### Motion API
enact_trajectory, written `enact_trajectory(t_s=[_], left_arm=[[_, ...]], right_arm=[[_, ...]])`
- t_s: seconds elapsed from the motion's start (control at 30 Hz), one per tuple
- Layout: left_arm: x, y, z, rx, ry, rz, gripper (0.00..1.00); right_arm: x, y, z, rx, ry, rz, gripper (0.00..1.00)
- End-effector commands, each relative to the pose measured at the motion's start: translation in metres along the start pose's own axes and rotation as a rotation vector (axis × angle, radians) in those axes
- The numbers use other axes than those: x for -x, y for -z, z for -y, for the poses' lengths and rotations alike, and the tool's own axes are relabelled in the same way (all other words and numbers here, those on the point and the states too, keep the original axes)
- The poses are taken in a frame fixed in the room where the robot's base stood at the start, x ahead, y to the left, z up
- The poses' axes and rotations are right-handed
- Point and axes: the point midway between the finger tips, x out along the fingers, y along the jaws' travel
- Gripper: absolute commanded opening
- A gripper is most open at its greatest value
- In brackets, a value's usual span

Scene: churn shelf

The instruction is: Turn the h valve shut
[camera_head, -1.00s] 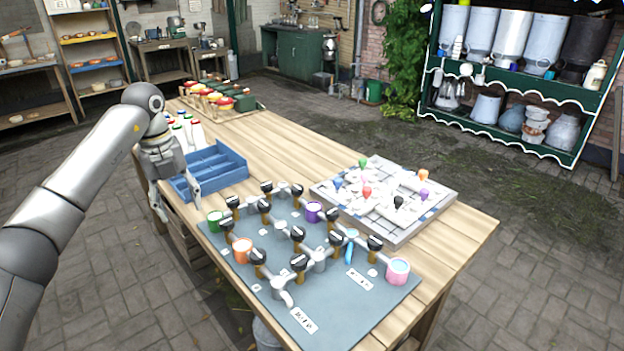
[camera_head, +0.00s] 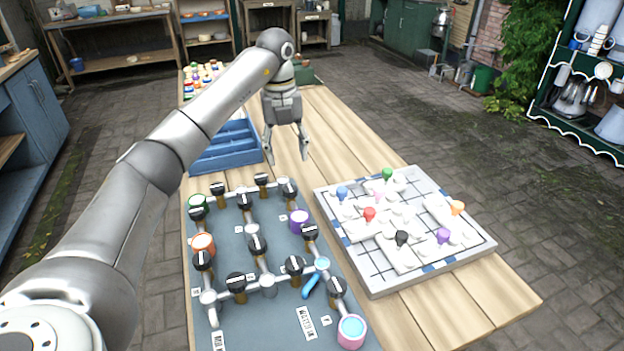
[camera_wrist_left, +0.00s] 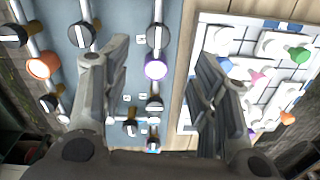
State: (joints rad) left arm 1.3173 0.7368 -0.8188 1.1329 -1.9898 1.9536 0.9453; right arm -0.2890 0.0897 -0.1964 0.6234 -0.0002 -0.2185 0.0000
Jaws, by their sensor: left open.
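A grey valve board (camera_head: 230,232) lies on the table, with pipes and several black-handled valves. Small white letter tags sit by the valves, too small to read, so I cannot tell which is the h valve. Coloured cups stand among the pipes: a purple one (camera_head: 299,222), an orange one (camera_head: 203,246) and a pink one (camera_head: 351,332). My left gripper (camera_head: 286,158) is open and empty, pointing down above the table beyond the board's far edge. In the left wrist view its fingers (camera_wrist_left: 160,60) are spread, with a black valve (camera_wrist_left: 158,38) and the purple cup between them. My right gripper is not in view.
A white gridded board (camera_head: 415,252) with coloured knobs lies right of the valve board. A blue compartment tray (camera_head: 228,150) stands beyond it, left of my gripper. Bare planks (camera_head: 340,140) lie at the back right. Bottles (camera_head: 200,78) stand at the far end.

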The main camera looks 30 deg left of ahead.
Motion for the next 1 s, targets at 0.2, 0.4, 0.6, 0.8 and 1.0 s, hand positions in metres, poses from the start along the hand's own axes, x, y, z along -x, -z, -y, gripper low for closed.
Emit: enact_trajectory(t_s=[0.2, 0.4, 0.6, 0.8, 1.0], left_arm=[[-0.024, 0.000, -0.001, 0.001, -0.004, -0.002, 0.55], [-0.062, 0.001, -0.001, 0.000, -0.003, -0.003, 0.55], [-0.092, 0.000, -0.001, 0.002, -0.001, -0.001, 0.55], [-0.106, 0.000, 0.000, 0.002, 0.000, 0.002, 0.55], [-0.107, 0.000, 0.000, 0.002, 0.000, 0.002, 0.55]], right_arm=[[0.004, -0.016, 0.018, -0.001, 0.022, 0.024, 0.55], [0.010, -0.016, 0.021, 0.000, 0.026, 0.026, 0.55], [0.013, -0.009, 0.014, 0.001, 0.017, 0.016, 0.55], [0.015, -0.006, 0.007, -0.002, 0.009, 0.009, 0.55], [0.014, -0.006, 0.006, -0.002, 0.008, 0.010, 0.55]])
